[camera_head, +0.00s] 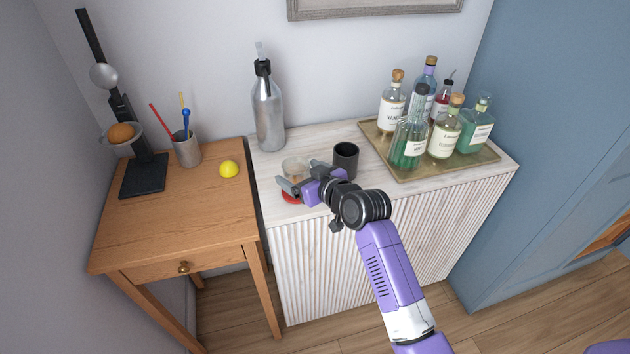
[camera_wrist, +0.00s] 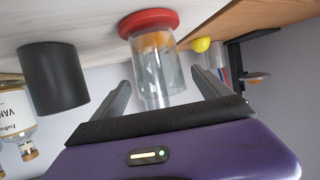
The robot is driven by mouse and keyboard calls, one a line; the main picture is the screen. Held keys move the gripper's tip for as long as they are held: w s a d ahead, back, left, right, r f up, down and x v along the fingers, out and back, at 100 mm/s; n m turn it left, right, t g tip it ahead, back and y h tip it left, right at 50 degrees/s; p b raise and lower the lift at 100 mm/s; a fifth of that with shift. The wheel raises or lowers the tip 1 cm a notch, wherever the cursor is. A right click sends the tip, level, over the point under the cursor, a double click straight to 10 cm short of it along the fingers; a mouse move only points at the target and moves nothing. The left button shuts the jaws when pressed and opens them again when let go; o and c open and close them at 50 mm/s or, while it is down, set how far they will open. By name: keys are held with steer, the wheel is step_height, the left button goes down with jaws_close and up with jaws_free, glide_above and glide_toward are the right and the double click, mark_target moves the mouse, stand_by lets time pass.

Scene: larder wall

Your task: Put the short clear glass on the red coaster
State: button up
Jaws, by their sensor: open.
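The short clear glass (camera_head: 294,166) is upright near the front left of the white cabinet top. In the wrist view, which is upside down, the glass (camera_wrist: 158,74) has its base against the red coaster (camera_wrist: 148,20) and appears to stand on it. In the head view only the front edge of the coaster (camera_head: 290,198) shows below my gripper. My gripper (camera_head: 296,176) is open, with one finger on each side of the glass. In the wrist view the fingers (camera_wrist: 162,82) look apart from the glass. My gripper hides the glass's base in the head view.
A black cup (camera_head: 346,161) stands close to the right of my gripper. A silver siphon bottle (camera_head: 268,112) stands behind the glass. A tray (camera_head: 408,174) with several bottles is at the right. A wooden desk (camera_head: 180,222) at the left holds a yellow ball (camera_head: 229,169).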

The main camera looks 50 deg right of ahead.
steer(key=v, duration=1)
steer(key=s+a+f+n, duration=0.2)
steer(key=s+a+f, duration=0.4)
steer(key=s+a, duration=0.65)
steer(key=s+a+r+y, duration=0.1)
steer(key=s+a+r, duration=0.1)
steer(key=s+a, duration=0.3)
steer(key=s+a+r+n+t+y, duration=0.1)
steer(key=s+a, duration=0.4)
steer(key=s, duration=0.7)
step_height(320, 180, up, 2)
steer(key=shift+r+y+b, duration=0.15)
steer(key=shift+y+b, duration=0.25)
steer(key=shift+y, duration=0.4)
